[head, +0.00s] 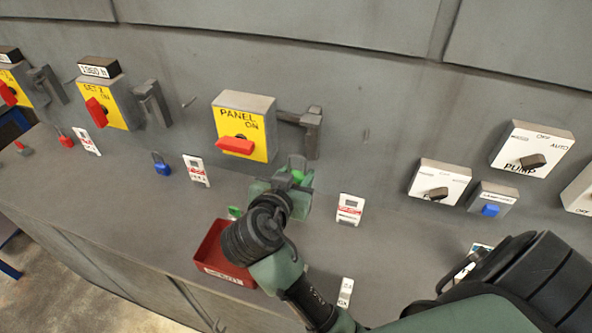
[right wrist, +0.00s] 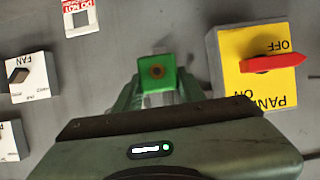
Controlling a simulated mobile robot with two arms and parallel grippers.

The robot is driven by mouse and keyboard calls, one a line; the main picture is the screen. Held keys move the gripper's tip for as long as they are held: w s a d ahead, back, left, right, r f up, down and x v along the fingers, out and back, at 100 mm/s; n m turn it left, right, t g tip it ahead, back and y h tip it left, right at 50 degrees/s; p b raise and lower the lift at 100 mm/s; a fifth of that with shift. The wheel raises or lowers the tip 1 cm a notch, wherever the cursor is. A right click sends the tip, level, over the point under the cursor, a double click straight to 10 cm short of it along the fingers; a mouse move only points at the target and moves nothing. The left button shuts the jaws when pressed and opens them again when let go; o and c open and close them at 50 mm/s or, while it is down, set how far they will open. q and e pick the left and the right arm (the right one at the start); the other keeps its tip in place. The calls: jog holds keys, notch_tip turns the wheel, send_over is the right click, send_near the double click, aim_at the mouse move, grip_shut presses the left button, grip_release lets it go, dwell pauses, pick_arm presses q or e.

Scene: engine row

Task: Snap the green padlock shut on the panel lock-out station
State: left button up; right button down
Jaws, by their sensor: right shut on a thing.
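The green padlock (head: 297,175) is between the fingers of my right gripper (head: 292,183), which is shut on it. In the right wrist view the padlock (right wrist: 157,73) shows as a green block with a dark round spot. Its shackle cannot be made out clearly. The panel lock-out station (head: 243,127) is a yellow-faced box with a red handle (head: 235,146) lying level. A grey bracket (head: 311,122) stands out at its right. My right gripper is below and in front of this bracket; I cannot tell whether the padlock touches it. My left gripper is not in view.
A red tray (head: 207,252) sits on the ledge behind my wrist. A blue padlock (head: 161,165), a red padlock (head: 65,138) and white tags (head: 350,209) are along the ledge. White switch boxes (head: 531,150) are at the right. Another yellow station (head: 107,103) is at the left.

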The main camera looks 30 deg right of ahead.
aim_at(310, 145)
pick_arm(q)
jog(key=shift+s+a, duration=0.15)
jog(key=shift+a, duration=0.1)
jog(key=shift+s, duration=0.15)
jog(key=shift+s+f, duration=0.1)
pick_arm(e)
jog(key=shift+w+d, duration=0.1)
jog(key=shift+w+d, duration=0.1)
jog(key=w+d, duration=0.6)
jog(key=d, duration=0.1)
jog(key=shift+w+d+f, duration=0.25)
jog(key=shift+w+d, duration=0.05)
jog(key=shift+d, duration=0.05)
dwell(1.8)
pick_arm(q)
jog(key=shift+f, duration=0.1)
pick_arm(e)
jog(key=shift+w, duration=0.1)
